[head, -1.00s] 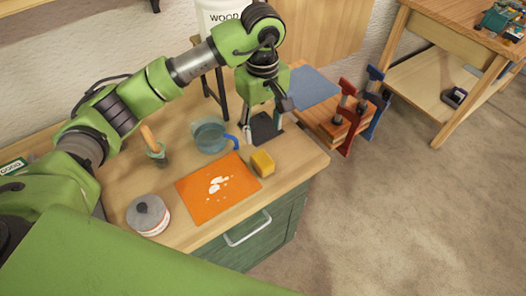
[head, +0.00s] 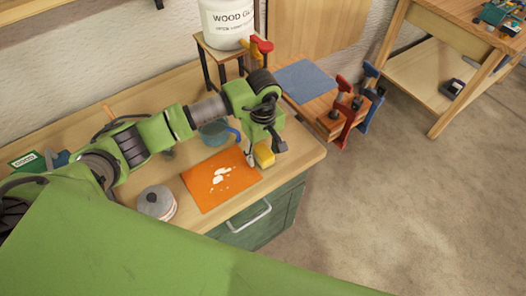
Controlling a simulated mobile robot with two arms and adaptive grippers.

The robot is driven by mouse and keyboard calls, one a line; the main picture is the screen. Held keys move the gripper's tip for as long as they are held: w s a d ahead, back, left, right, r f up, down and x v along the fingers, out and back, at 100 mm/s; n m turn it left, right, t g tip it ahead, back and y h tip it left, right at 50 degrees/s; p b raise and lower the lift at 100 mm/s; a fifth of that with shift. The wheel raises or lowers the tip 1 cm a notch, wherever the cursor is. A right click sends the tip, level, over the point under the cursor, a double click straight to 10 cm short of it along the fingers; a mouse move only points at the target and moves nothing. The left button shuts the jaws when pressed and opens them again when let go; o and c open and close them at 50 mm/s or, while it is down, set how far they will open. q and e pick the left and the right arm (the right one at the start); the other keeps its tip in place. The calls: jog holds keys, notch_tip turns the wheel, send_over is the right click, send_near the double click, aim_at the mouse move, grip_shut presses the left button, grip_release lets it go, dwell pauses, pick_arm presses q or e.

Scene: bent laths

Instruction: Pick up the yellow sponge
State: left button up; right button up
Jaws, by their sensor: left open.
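The yellow sponge (head: 264,155) lies on the wooden bench top, just right of the orange mat (head: 205,193) with white spots on it. My left gripper (head: 266,160) points down at the sponge. One finger shows at the sponge's left side and the other at its upper right. The jaws are open, and whether they touch the sponge I cannot tell. The gripper hides part of the sponge. My right gripper is not in view.
A blue jug (head: 214,133) stands behind the mat, partly hidden by my left arm. A lidded tin (head: 157,202) stands left of the mat. Red and blue clamps (head: 344,110) hold boards off the bench's right end. A white wood-glue bucket (head: 228,22) sits on a stool behind.

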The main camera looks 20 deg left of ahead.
pick_arm(q)
jog(key=c, duration=1)
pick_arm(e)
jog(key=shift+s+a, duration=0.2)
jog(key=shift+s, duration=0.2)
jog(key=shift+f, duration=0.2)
